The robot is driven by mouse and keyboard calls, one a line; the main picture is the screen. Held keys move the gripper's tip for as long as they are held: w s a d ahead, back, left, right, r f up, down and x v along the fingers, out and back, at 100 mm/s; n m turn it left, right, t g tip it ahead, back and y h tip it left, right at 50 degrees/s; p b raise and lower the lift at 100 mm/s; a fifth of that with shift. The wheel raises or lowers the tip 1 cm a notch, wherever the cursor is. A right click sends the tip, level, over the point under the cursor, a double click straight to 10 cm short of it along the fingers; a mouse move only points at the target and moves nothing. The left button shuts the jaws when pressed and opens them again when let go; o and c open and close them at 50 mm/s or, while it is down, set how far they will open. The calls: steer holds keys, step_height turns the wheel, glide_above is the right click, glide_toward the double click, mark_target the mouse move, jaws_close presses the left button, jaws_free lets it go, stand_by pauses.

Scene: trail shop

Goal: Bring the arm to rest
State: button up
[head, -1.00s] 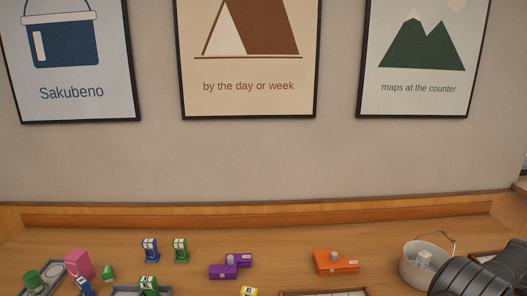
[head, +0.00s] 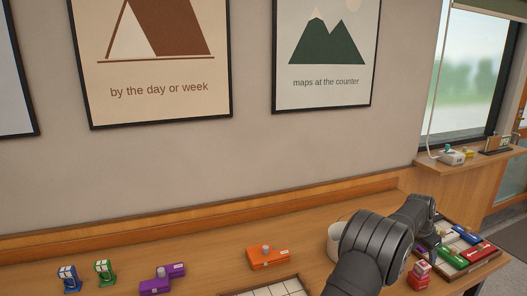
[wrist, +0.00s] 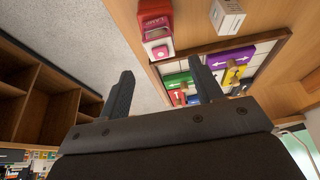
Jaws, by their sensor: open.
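My gripper shows in the wrist view (wrist: 163,84) with its two dark fingers apart and nothing between them. In the head view my black arm reaches in from the lower right, and its end is over the right end of the counter, partly hidden by the arm itself. A framed tray (head: 482,262) with green, red, blue and white pieces lies beside it. The tray also shows in the wrist view (wrist: 286,38), with purple, green, yellow and red pieces.
A red-and-white box (head: 420,274) stands near the tray, close to my arm. A pale bucket (head: 334,243) is partly hidden behind my arm. An orange piece (head: 268,258), purple piece (head: 162,279), green piece (head: 104,272) and blue piece (head: 69,278) stand on the counter (head: 215,265).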

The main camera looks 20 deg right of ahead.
mark_target(426, 263)
steer(key=x, duration=0.9)
steer(key=shift+f, duration=0.15)
step_height(426, 263, up, 5)
steer(key=shift+s+d+f, duration=0.1)
steer(key=shift+s, duration=0.05)
steer(key=s+a+r, duration=0.1)
steer(key=s+r, duration=0.6)
steer(key=s, duration=0.4)
steer(key=w+a+f+n+t, duration=0.1)
steer(key=w+a, duration=0.4)
steer(key=w, duration=0.4)
steer(key=w+a+n, duration=0.2)
steer(key=w+a, duration=0.3)
steer(key=w, duration=0.3)
steer(key=w+a+f+n+t, duration=0.1)
steer(key=w+a, duration=0.4)
steer(key=w, duration=0.4)
steer(key=w+a+n, duration=0.2)
steer(key=w+a, duration=0.6)
steer(key=a, duration=0.4)
steer(key=w+a+n, duration=0.2)
steer(key=w+a, duration=0.7)
steer(key=a, duration=0.3)
steer(key=shift+w+f+t+y, duration=0.15)
steer(key=shift+f+t+y, duration=0.25)
steer(key=shift+d, duration=0.15)
